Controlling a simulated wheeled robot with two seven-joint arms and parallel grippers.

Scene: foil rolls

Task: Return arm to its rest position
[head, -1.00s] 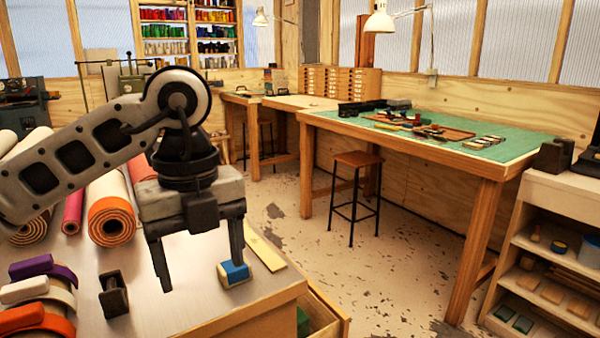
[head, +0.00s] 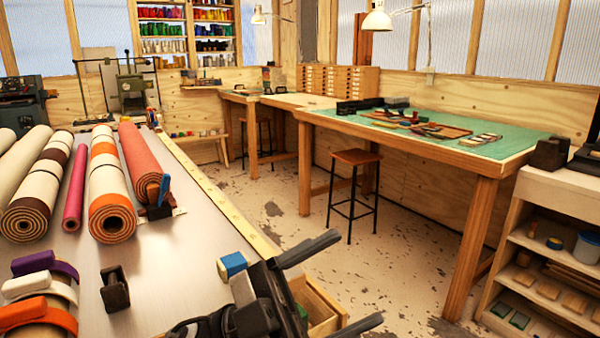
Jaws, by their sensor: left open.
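My left gripper (head: 355,280) is low in the head view, beyond the front right edge of the worktable (head: 150,262). Its two dark fingers are spread and point to the right, with nothing between them. My left arm comes in along the bottom edge, mostly cut off. Several rolls lie on the table at the left, among them an orange-and-white roll (head: 110,200), a pink roll (head: 76,190) and a red roll (head: 138,155). They are well apart from the gripper. My right gripper does not show.
A small blue-and-white block (head: 232,266) lies at the table edge, close to my left gripper. A dark holder (head: 114,290) stands on the table. An open drawer (head: 318,305) juts out below the gripper. A stool (head: 357,160) stands by the green-topped bench (head: 500,150).

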